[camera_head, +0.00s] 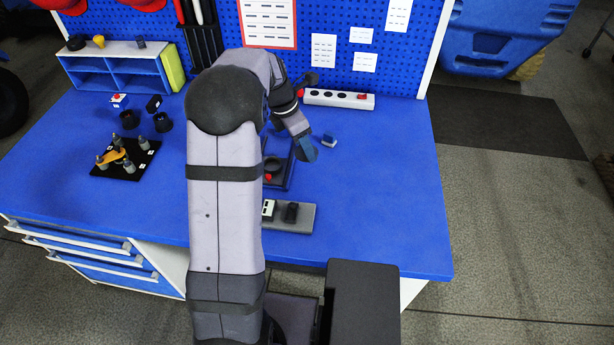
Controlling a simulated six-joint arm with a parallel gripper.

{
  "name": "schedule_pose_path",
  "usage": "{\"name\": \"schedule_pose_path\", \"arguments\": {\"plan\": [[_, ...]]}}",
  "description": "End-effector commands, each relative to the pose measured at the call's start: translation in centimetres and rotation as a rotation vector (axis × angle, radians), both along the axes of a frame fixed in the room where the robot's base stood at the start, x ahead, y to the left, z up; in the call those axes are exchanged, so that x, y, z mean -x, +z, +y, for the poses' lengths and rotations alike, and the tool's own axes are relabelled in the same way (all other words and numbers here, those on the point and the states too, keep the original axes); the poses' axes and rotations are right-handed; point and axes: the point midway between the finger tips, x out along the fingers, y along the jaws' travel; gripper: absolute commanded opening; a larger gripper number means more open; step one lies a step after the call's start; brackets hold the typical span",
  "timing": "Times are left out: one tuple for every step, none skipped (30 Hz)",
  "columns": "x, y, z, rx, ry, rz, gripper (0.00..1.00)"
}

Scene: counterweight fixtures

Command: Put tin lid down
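My gripper (307,150) hangs over the blue workbench (375,190), right of a dark stand. Its dark blue fingertips point down, and I cannot tell whether they are open or shut or hold anything. I cannot clearly make out a tin lid. A dark round piece (273,164) with a red part below it sits at the dark stand (285,182), partly hidden by my arm. A small blue and white block (329,141) lies just right of my gripper.
A grey plate (300,219) with a white switch and dark knob lies near the front. A black board (127,158) with several pegs and dark cups (162,122) are on the left. A power strip (339,99) lies at the back. The bench's right side is clear.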

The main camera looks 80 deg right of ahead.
Motion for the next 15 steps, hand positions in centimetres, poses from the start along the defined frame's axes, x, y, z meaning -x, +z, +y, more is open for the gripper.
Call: {"name": "schedule_pose_path", "arguments": {"plan": [[0.05,-0.14,0.02,0.001,-0.035,0.001,0.28],[0.08,-0.14,-0.05,0.003,-0.06,0.001,0.28],[0.12,-0.18,-0.04,0.001,-0.091,0.0,0.28],[0.12,-0.18,-0.12,0.002,-0.113,0.0,0.28],[0.12,-0.14,-0.18,0.003,-0.132,0.0,0.28],[0.11,-0.13,-0.16,0.001,-0.155,0.0,0.28],[0.09,-0.12,-0.17,0.001,-0.168,0.0,0.28],[0.1,-0.12,-0.19,0.003,-0.179,0.001,0.28],[0.09,-0.11,-0.18,0.002,-0.191,0.0,0.28],[0.1,-0.11,-0.18,0.002,-0.197,0.0,0.28],[0.1,-0.11,-0.16,0.001,-0.202,0.001,0.28],[0.09,-0.12,-0.15,0.001,-0.206,0.0,0.28],[0.1,-0.15,-0.14,0.001,-0.207,0.001,0.28],[0.1,-0.22,-0.13,0.001,-0.208,0.001,0.28],[0.1,-0.42,-0.13,-0.001,-0.207,0.0,0.28]]}}
